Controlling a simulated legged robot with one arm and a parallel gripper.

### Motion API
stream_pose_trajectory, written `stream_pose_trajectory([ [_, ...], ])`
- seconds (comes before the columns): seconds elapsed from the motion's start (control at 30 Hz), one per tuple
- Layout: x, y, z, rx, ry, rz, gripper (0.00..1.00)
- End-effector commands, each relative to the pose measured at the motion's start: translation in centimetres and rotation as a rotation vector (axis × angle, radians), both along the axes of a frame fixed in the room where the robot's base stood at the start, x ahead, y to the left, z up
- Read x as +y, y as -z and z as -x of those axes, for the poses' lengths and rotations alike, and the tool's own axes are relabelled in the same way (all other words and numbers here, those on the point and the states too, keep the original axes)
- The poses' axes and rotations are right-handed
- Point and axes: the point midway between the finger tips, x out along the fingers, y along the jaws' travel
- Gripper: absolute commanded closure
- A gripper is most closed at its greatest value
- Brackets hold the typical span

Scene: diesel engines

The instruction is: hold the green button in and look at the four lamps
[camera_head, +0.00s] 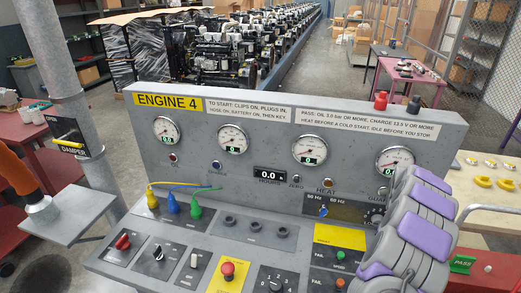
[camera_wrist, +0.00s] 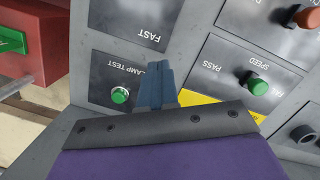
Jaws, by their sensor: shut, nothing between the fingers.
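The green button (camera_wrist: 119,95) marked LAMP TEST is on the grey panel in the wrist view. My gripper (camera_wrist: 158,76) is shut and empty, its blue-grey fingers just right of the button. A gap shows between them in the picture; the height of the tips above the panel is unclear. In the head view my arm hides this button and my fingertips. Four small lamps sit under the gauges: oil (camera_head: 174,157), a bluish one (camera_head: 215,165), heat (camera_head: 328,183) and guard (camera_head: 383,191). None looks brightly lit.
A red emergency button (camera_head: 228,268), switches and coloured plugs (camera_head: 172,204) crowd the console. A red box (camera_wrist: 25,45) stands beyond the panel edge.

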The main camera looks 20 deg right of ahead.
Motion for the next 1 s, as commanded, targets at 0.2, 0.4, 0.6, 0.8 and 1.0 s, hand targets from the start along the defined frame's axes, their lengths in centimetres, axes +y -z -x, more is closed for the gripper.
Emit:
stream_pose_trajectory([
  [0.2,-1.1,0.1,-0.7,-0.004,0.002,0.003,1.00],
  [0.4,-1.9,0.6,-1.1,0.000,0.003,-0.001,1.00],
  [0.6,-2.9,0.7,-1.6,-0.002,0.003,0.001,1.00],
  [0.8,-3.8,1.1,-2.1,0.000,0.003,0.001,1.00],
  [1.0,-4.7,1.3,-2.6,-0.002,0.003,0.001,1.00],
])
